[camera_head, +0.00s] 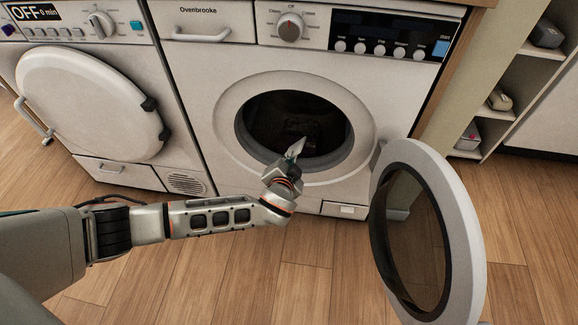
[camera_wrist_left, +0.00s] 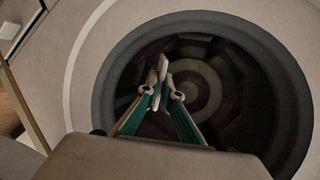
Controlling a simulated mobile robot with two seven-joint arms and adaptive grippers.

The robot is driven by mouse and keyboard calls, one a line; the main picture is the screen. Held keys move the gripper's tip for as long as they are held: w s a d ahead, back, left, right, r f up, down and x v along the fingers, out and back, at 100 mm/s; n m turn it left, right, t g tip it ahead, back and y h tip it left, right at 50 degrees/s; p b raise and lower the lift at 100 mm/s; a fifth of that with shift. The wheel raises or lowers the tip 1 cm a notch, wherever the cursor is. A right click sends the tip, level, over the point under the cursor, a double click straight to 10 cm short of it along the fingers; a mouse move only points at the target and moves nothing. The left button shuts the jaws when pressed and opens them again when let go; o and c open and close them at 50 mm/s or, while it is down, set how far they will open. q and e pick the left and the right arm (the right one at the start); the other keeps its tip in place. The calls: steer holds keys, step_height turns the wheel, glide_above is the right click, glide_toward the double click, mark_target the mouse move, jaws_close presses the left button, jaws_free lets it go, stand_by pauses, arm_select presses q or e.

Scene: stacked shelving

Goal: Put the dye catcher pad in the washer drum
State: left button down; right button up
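The washer drum (camera_head: 275,115) is dark inside the round opening of the right-hand machine; its back wall also shows in the left wrist view (camera_wrist_left: 205,90). My left gripper (camera_head: 290,163) is at the lower part of this opening, pointing inward. In the left wrist view its two fingers (camera_wrist_left: 163,92) are drawn close together at the tips. A thin, pale dye catcher pad (camera_head: 297,148) sticks up from the fingertips, and it shows almost edge-on between them in the left wrist view (camera_wrist_left: 161,72). My right gripper is in neither view.
The washer's round door (camera_head: 463,225) stands wide open to the right of the opening. A second machine with a closed white door (camera_head: 88,105) stands at the left. Shelves with small items (camera_head: 500,100) are at the right. The wooden floor in front is clear.

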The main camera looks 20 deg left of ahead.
arm_select(q)
steer(key=shift+w+a, duration=0.5)
steer(key=shift+w, duration=1.3)
steer(key=shift+w+a, duration=0.55)
steer(key=shift+w, duration=1.25)
steer(key=shift+w+a, duration=0.5)
steer(key=shift+w, duration=1.3)
steer(key=c, duration=2.2)
jaws_free()
steer(key=shift+s+d+r, duration=0.15)
steer(key=shift+s+d, duration=0.05)
steer(key=shift+s, duration=0.3)
steer(key=v, duration=1.1)
steer(key=shift+a+r, duration=0.1)
steer(key=shift+r, duration=0.05)
